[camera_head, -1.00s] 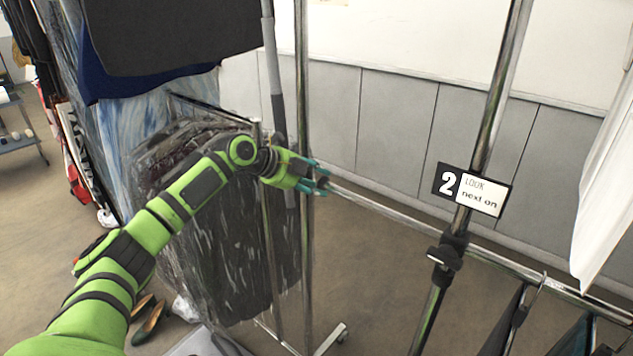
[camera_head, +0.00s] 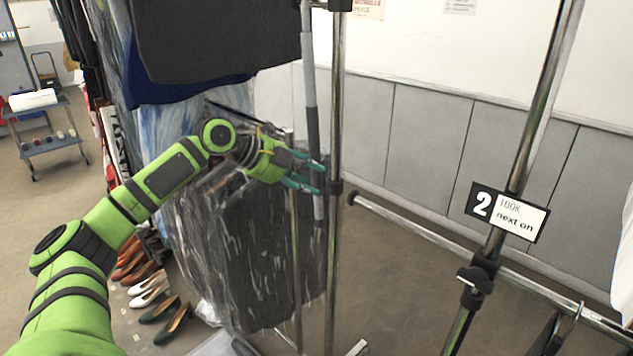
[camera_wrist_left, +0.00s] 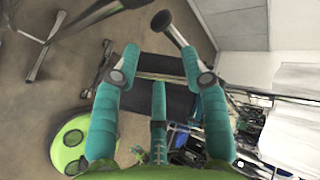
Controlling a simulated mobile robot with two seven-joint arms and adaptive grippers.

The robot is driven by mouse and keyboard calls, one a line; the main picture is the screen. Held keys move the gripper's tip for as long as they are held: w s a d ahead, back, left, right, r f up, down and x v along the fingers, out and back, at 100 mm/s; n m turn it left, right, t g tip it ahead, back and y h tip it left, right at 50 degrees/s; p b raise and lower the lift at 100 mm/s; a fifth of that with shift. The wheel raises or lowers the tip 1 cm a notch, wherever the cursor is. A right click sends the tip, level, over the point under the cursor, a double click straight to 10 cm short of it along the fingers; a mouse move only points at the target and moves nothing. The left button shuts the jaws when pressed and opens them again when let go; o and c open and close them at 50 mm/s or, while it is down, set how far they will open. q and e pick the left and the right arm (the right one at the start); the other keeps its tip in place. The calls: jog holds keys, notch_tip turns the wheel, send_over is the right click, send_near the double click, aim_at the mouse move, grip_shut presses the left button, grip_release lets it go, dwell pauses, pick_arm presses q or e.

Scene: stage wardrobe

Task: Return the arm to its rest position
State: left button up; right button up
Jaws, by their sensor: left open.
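My left arm (camera_head: 160,180) is green with dark bands and reaches in from the lower left in the head view. My left gripper (camera_head: 308,176) has teal fingers, is open and has nothing between its fingers. It is in front of the plastic-covered dark garments and just left of the chrome upright of the rack. In the left wrist view the spread teal fingers (camera_wrist_left: 150,65) show with floor and dark rack parts beyond them. My right gripper is not in view.
A chrome rack upright (camera_head: 334,130) and a horizontal rail (camera_head: 440,240) stand close to the gripper. A sign reading "2 LOOK next on" (camera_head: 507,212) hangs on another pole. Plastic-covered garments (camera_head: 250,260) hang behind the arm. Several shoes (camera_head: 150,290) and a trolley (camera_head: 50,140) are at left.

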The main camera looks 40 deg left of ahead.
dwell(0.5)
pick_arm(q)
jog(key=w+a+f+n+y, duration=0.15)
jog(key=f+n, duration=0.25)
jog(key=f, duration=0.6)
jog(key=w+a+f+n+y, duration=0.15)
jog(key=f+n, duration=0.25)
jog(key=f, duration=0.7)
jog(key=s+f+n+g+y, duration=0.1)
jog(key=s+f+n+g, duration=0.3)
jog(key=f, duration=0.8)
jog(key=s+f+n+t+y, duration=0.15)
jog(key=s+f, duration=0.45)
jog(key=f, duration=0.6)
jog(key=s+d+f+n+g, duration=0.2)
jog(key=s+d+f, duration=0.2)
jog(key=s+f, duration=0.45)
jog(key=s+d+f+n+g, duration=0.2)
jog(key=s+d+f+n, duration=0.15)
jog(key=s+f, duration=0.5)
jog(key=s+d+f+n+g, duration=0.1)
jog(key=s+d+f, duration=0.2)
jog(key=s+d, duration=0.5)
jog(key=s+d+f+n+g, duration=0.1)
jog(key=s+d+f, duration=0.3)
jog(key=s, duration=1.2)
jog(key=d, duration=0.4)
jog(key=shift+f, duration=0.25)
